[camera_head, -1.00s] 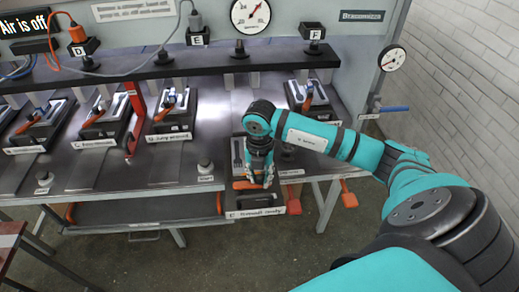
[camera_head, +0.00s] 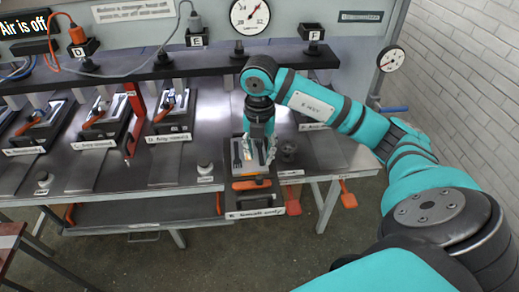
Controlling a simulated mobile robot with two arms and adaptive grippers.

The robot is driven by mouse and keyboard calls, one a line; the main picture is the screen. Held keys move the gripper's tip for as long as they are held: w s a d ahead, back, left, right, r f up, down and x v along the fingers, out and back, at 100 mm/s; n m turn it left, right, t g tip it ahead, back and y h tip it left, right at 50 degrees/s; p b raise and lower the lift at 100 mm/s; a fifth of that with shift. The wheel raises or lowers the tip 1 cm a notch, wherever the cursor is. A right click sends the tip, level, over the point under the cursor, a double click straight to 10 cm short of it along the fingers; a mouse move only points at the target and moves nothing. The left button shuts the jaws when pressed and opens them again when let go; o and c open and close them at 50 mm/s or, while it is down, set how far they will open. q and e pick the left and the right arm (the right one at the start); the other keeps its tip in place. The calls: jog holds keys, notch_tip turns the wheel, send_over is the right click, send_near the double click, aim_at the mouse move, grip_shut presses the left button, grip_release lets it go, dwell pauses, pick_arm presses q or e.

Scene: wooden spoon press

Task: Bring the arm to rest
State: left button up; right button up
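My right arm (camera_head: 350,115), teal and black, reaches in from the lower right. Its gripper (camera_head: 262,160) points down over the black die tray labelled "Small only" (camera_head: 257,212) at the table's front edge. Pale metal parts show around the fingertips, and I cannot tell whether the fingers are open or touching them. An orange-handled part (camera_head: 250,184) lies in that tray, just in front of the gripper. My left gripper is not in view.
The metal bench (camera_head: 205,110) holds several black trays with orange-handled tools, one at the left (camera_head: 38,130). A dark rail (camera_head: 170,70) with lettered blocks runs behind. A dial gauge (camera_head: 391,58) is on the right. Clear floor (camera_head: 200,265) lies in front.

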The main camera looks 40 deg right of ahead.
jog(key=shift+r, duration=0.65)
